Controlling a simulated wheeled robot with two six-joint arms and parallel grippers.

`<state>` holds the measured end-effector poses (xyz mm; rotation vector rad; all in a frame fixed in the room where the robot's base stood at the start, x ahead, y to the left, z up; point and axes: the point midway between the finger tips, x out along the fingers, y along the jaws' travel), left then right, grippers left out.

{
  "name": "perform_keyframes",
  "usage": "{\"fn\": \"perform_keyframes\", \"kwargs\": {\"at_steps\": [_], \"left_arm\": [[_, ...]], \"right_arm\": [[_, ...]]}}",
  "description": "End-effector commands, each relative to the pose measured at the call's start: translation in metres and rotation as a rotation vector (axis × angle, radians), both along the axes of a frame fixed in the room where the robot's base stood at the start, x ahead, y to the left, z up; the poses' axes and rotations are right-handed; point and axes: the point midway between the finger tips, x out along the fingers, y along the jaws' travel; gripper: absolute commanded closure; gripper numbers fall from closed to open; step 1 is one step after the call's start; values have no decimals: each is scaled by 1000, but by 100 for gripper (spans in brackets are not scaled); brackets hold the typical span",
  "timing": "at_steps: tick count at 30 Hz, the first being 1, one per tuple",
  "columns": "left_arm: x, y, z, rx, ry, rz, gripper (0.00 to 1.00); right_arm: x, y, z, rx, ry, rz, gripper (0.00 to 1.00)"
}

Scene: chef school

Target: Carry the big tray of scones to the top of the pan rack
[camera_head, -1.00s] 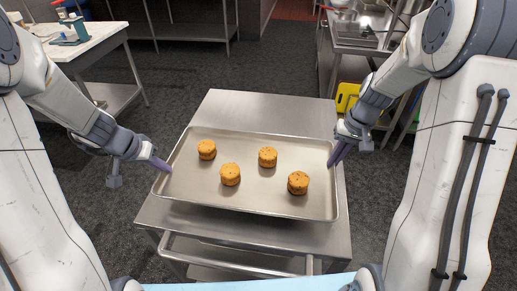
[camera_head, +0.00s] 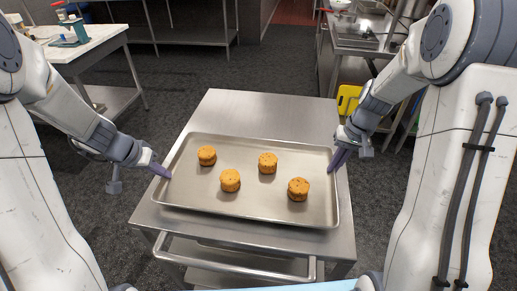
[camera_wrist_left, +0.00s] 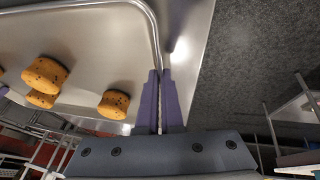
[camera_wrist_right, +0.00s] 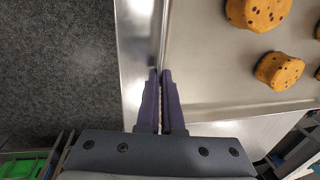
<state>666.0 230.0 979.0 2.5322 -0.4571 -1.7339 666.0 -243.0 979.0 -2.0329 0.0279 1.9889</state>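The big metal tray (camera_head: 262,207) lies flat over a steel cart and holds several round, dark-flecked scones (camera_head: 230,180). My left gripper (camera_head: 163,170) is at the tray's left rim; in the left wrist view its purple fingers (camera_wrist_left: 160,98) are close together with the rim between them. My right gripper (camera_head: 337,161) is at the right rim; in the right wrist view its fingers (camera_wrist_right: 161,98) close on the rim likewise. Whether the tray touches the cart top is hard to tell. I cannot surely identify the pan rack.
The steel cart (camera_head: 265,108) has bare top beyond the tray and a handle bar (camera_head: 235,262) on my side. A white-topped table (camera_head: 85,45) stands at the far left, a steel counter (camera_head: 355,45) at the far right. Dark floor (camera_head: 185,75) is open between them.

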Motion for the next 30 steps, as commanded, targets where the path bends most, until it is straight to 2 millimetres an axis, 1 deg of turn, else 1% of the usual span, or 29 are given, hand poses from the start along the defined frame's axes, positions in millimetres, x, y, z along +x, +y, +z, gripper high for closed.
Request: {"fn": "perform_keyframes", "kwargs": {"at_steps": [1, 7, 8, 9, 10, 19, 22, 26, 30], "left_arm": [[1, 1, -6, 3, -3, 2, 100], [1, 1, -18, 3, -3, 2, 100], [1, 1, -16, 2, -2, 2, 89], [1, 1, -14, 2, -2, 2, 73], [0, 1, -14, 3, -1, 1, 66], [0, 0, -14, 1, 0, 0, 66], [-1, 2, -9, 0, -3, 1, 66], [-6, 7, 8, 1, -7, 0, 66], [-16, 15, 36, 3, -9, 3, 66]], "right_arm": [[1, -1, -6, -2, -3, -1, 100], [1, -1, -18, -2, -3, -1, 100], [0, -1, -16, -1, -2, 0, 89], [0, -1, -15, -1, -2, 0, 74], [0, -1, -15, -1, -2, 0, 66], [0, 0, -15, 0, 0, 0, 66], [0, 0, -15, 0, 0, 0, 66], [0, 0, -15, 0, 0, 0, 66], [0, 0, -15, 0, 0, 0, 66]]}}
